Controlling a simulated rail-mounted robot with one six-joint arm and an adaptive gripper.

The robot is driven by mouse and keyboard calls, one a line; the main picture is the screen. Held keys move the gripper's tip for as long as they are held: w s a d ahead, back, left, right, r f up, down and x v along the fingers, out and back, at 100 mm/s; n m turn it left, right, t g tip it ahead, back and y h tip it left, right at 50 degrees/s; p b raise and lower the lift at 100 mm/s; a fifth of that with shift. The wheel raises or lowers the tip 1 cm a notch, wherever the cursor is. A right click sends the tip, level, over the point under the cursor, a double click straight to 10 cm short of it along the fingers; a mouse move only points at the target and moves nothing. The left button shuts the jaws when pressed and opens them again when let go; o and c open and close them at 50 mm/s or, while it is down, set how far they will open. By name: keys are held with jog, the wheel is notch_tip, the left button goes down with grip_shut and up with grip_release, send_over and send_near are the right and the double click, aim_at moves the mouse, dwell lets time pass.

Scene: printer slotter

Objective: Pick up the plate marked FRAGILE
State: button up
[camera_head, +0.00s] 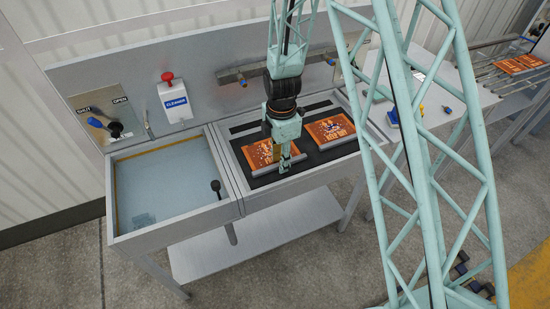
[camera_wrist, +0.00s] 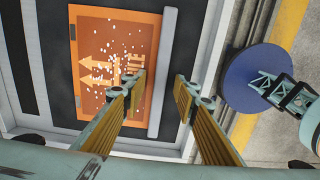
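An orange plate (camera_head: 260,155) with white marks and a grey edge strip lies on the left of the black-lined tray. In the wrist view this plate (camera_wrist: 112,22) shows arrow shapes and scattered white specks; I cannot read a FRAGILE mark. A second orange plate (camera_head: 332,129) lies to its right, its marking too small to read. My gripper (camera_head: 286,167) points down at the front edge of the left plate. In the wrist view my gripper (camera_wrist: 160,85) is open, its fingers apart on either side of the line of the grey strip (camera_wrist: 163,70), with nothing held.
A basin (camera_head: 165,185) of bluish liquid adjoins the tray's left side. A white CLEANER dispenser (camera_head: 174,100) with a red knob and a lever panel (camera_head: 104,118) are on the back wall. More orange plates (camera_head: 518,64) lie on a rack at far right.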

jog(key=shift+c, duration=0.2)
dwell(0.4)
grip_shut()
jog(key=shift+r, duration=0.15)
jog(key=shift+r, duration=1.65)
jog(key=s+d+r, duration=0.1)
jog(key=s+d, duration=0.3)
jog(key=s, duration=1.1)
jog(key=shift+s+r+b, duration=0.2)
jog(key=shift+b, duration=0.1)
jog(key=shift+d, duration=0.1)
